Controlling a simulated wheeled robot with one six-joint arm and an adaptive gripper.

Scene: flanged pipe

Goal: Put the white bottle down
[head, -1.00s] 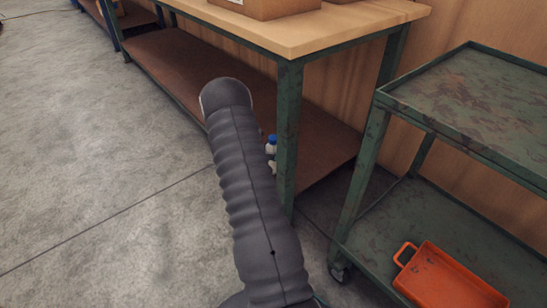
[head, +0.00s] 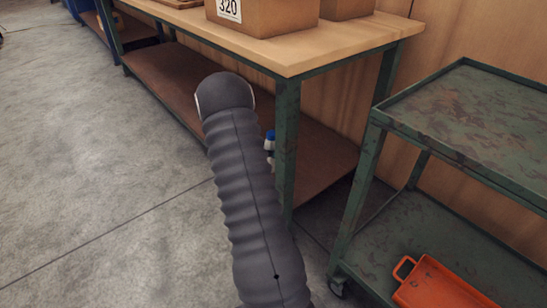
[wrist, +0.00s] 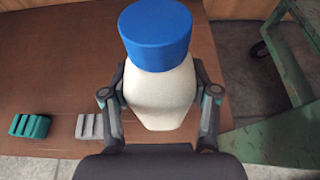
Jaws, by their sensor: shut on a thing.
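The white bottle (wrist: 160,95) has a blue cap and stands upright between the fingers of my gripper (wrist: 160,108) in the wrist view. The gripper is shut on its body. In the head view only the blue cap (head: 269,136) and a bit of white show, between my arm and the green table leg; my arm hides the rest. Behind the bottle in the wrist view is the brown lower shelf (wrist: 60,75) of the workbench. I cannot tell whether the bottle's base touches the shelf.
A teal slotted block (wrist: 30,126) and a grey one (wrist: 90,126) show left of my gripper. The green table leg (head: 286,150) is close right of the bottle. A green cart (head: 450,125) with an orange tray (head: 445,285) stands at right. Cardboard boxes (head: 262,30) sit on the tabletop.

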